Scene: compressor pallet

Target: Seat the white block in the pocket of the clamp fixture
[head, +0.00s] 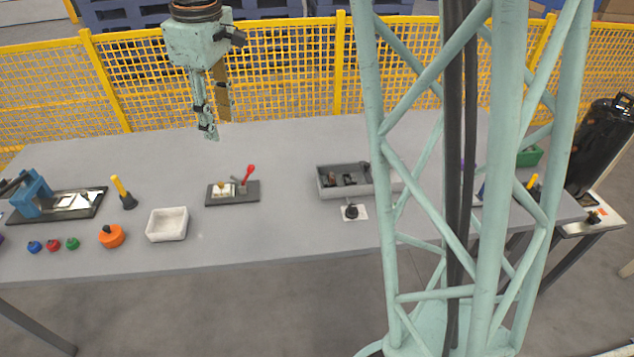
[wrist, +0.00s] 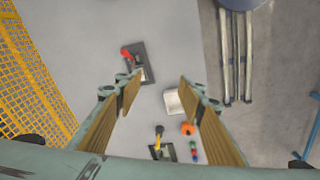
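The clamp fixture (head: 249,196) is a dark plate with a raised red lever, near the middle left of the table in the head view. A small pale block (head: 226,190) shows on its left part; I cannot tell whether it is the white block or how deep it sits. In the wrist view the fixture (wrist: 139,48) is partly hidden behind the left finger. My gripper (head: 211,130) points down, raised above the table and behind the fixture, apart from it. In the wrist view my gripper (wrist: 155,96) has its fingers wide apart with nothing between them.
A white open tray (head: 167,226) stands left of the fixture, with an orange knob (head: 111,236) and a yellow-handled tool (head: 122,192) further left. A grey bin (head: 345,181) stands to the right. A yellow mesh fence (head: 290,75) runs behind the table.

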